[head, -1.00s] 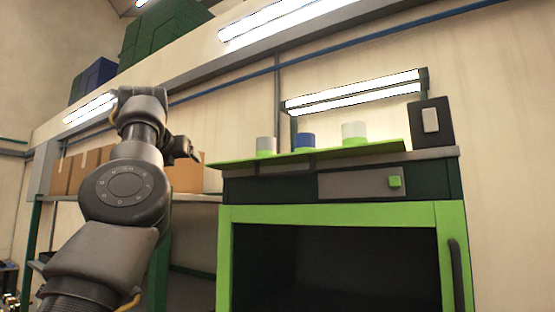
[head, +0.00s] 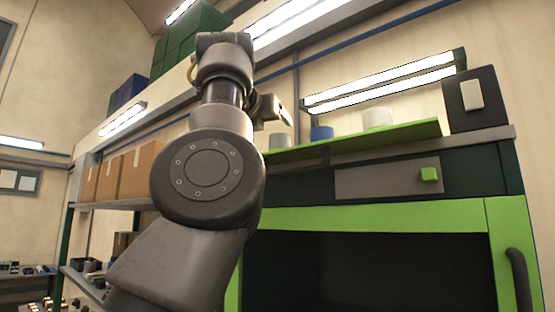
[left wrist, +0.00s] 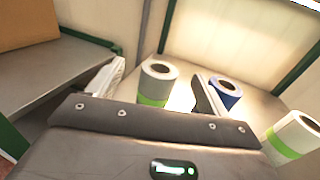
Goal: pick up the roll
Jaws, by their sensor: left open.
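Three rolls stand upright in a row on the green shelf top (head: 410,132). The left one is a white roll (head: 279,141), then a blue roll (head: 321,133), then another white roll (head: 377,118). In the left wrist view the left white roll (left wrist: 157,82) has a green band low down and lies between the two fingers. The blue-and-white roll (left wrist: 227,93) is just right of the right finger, and the other white roll (left wrist: 293,135) is further right. My left gripper (head: 275,112) is open and empty, close to the left roll; contact cannot be told.
A dark box with a light plate (head: 474,96) stands at the shelf's right end. Lamp bars (head: 385,83) hang behind the rolls. Below is a green-framed cabinet (head: 380,217) with a dark opening. Cardboard boxes (head: 138,170) sit on a side rack at left.

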